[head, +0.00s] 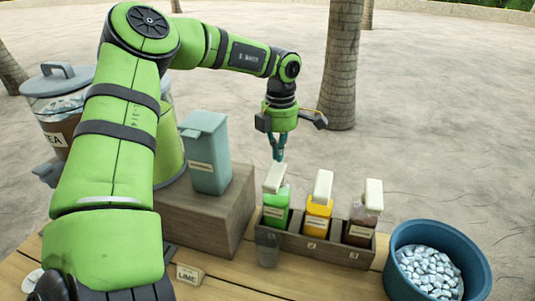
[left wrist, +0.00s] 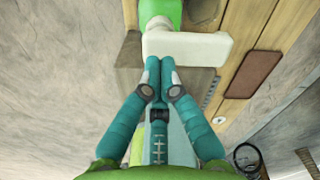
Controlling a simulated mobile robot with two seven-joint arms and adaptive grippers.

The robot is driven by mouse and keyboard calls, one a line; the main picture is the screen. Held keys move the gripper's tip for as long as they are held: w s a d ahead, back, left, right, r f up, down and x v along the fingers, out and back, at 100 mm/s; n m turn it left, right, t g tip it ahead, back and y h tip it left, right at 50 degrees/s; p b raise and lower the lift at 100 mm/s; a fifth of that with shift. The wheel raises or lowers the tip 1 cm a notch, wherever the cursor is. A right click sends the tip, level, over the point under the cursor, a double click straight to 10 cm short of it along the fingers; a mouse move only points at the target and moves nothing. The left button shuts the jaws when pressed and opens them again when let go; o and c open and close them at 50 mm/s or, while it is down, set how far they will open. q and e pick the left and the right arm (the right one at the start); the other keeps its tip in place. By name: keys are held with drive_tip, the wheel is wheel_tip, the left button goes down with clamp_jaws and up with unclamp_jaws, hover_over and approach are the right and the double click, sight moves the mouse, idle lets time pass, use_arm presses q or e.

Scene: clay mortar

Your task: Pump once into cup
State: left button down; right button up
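A clear cup (head: 267,248) stands on the wooden table just in front of the green pump bottle (head: 275,207). That bottle has a pale pump head (head: 274,178) and sits at the left end of a wooden rack with a yellow bottle (head: 318,208) and a brown bottle (head: 362,226). My left gripper (head: 277,158) points down just above the green bottle's pump head. In the left wrist view its fingertips (left wrist: 160,66) are together with nothing between them, close by the pale pump head (left wrist: 187,46). Whether they touch it, I cannot tell. My right gripper is not in view.
A blue bowl of ice (head: 393,265) stands right of the rack (head: 333,252). A blue-grey lidded container (head: 206,160) stands on a wooden box (head: 215,210) to the left. A LIME sign (head: 189,274) lies in front. The table's front right is clear.

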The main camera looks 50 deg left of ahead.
sight(278, 166)
use_arm(q)
drive_tip(key=shift+f, duration=0.1)
idle(0.5)
drive_tip(key=shift+f+b, duration=1.95)
drive_tip(key=shift+r, duration=0.1)
drive_tip(key=shift+r+p, duration=0.95)
drive_tip(key=shift+r, duration=0.95)
drive_tip(key=shift+r, duration=0.1)
wheel_tip(278, 166, up, 6)
drive_tip(key=p, duration=0.3)
